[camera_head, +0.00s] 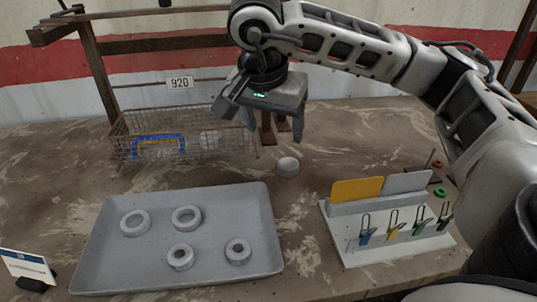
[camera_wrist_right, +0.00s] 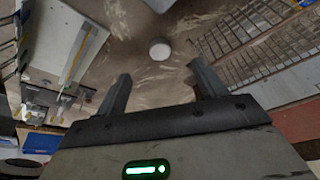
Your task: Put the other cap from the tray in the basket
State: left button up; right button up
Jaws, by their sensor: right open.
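A pale grey round cap (camera_head: 288,167) lies on the table, outside the tray, between the grey tray (camera_head: 262,225) and the wire basket (camera_head: 125,150). The cap also shows in the right wrist view (camera_wrist_right: 159,49), ahead of the gap between the fingers. My right gripper (camera_head: 271,122) is open and empty, above and behind the cap and just right of the basket. Its fingers also show apart in the right wrist view (camera_wrist_right: 161,80). A pale round thing (camera_head: 210,139) shows faintly through the basket's mesh. My left gripper is out of view.
Several grey rings (camera_head: 187,217) lie in the tray. A rack (camera_head: 390,239) with small coloured padlock-like items stands right. A small sign (camera_head: 28,267) is front left.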

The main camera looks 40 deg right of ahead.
jog(key=d+h+b, duration=0.1)
jog(key=d, duration=0.1)
jog(key=b, duration=0.4)
send_near(289, 163)
jog(key=x, duration=0.2)
jog(key=shift+f, duration=0.4)
jog(key=shift+x, duration=0.75)
jog(key=x, duration=0.4)
jog(key=shift+w+d+f, duration=0.15)
jog(key=shift+d, duration=0.05)
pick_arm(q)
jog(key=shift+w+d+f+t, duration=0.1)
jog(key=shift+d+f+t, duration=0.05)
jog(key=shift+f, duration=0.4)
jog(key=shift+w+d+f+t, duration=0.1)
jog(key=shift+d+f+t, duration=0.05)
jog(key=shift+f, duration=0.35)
pick_arm(e)
jog(key=c, duration=1.1)
jog(key=shift+c, duration=0.2)
